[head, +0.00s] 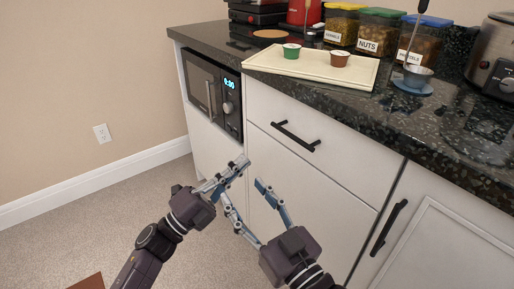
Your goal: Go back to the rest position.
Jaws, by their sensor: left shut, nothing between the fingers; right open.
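My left gripper (240,165) is shut and empty, in front of the white cabinet below the microwave. My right gripper (244,192) is open and empty, lower and to the right, in front of the cabinet doors. The fingers of the two grippers are close together in the picture; I cannot tell whether they touch. Both grippers appear below the counter top, apart from the things on it.
The dark counter (440,130) carries a cream board (310,68) with a green pod (291,51) and a brown pod (340,60). A microwave (211,95) sits below.

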